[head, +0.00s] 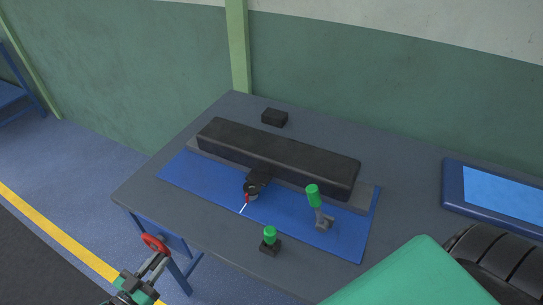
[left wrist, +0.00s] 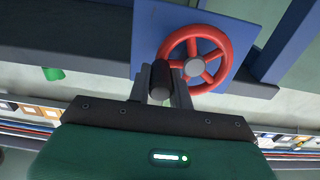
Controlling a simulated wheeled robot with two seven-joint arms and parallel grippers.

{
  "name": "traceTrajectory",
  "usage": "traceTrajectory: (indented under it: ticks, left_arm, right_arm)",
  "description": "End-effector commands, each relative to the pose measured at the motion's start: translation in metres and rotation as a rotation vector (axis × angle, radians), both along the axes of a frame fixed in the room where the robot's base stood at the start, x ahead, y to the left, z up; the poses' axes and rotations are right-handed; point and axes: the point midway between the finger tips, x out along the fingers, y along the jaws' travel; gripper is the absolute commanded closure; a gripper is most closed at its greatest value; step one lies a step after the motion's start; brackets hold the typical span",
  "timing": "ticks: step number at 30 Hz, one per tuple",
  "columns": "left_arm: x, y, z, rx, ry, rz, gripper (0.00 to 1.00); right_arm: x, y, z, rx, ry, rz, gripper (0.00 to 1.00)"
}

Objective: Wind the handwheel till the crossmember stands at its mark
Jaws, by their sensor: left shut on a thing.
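The red handwheel (head: 155,244) is on the table's front left side, below the top; in the left wrist view it (left wrist: 226,64) stands before a blue plate. My left gripper (head: 158,262) is shut on its dark knob (left wrist: 161,80), at the rim's left in the wrist view. A long black beam (head: 280,155), seemingly the crossmember, lies on a grey strip on the table. A dark bracket (head: 260,176) juts from its front. A small red tip (head: 247,198) by the bracket's end appears close to a white line (head: 243,209) on the blue mat; exact alignment is too small to tell. My right gripper is out of view.
The blue mat (head: 200,178) covers the table (head: 145,190) around the beam. Two green-topped fittings (head: 313,196) (head: 270,236) stand at the front. A small black block (head: 274,117) sits behind. A blue-framed panel (head: 452,206) lies at right.

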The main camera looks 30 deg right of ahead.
Motion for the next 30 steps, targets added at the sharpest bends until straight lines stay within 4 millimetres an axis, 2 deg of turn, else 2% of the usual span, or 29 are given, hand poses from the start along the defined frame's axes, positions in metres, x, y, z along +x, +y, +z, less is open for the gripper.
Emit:
traceTrajectory:
  ticks: [1,9,20,29,30]
  left_arm:
    - [0.006,0.007,0.002,0.009,-0.001,0.015,1.0]
    - [0.015,0.013,0.023,0.012,0.0,0.017,1.0]
    - [0.014,0.014,0.019,0.015,0.006,0.016,1.0]
    - [0.03,0.026,0.029,0.017,0.005,0.015,1.0]
    - [0.03,0.025,0.028,0.017,0.008,0.014,0.76]
  right_arm:
    - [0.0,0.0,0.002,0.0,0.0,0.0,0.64]
    - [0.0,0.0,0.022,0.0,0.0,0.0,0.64]
    - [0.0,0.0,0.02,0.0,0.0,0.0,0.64]
    - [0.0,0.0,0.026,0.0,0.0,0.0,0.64]
    - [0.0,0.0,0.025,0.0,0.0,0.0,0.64]
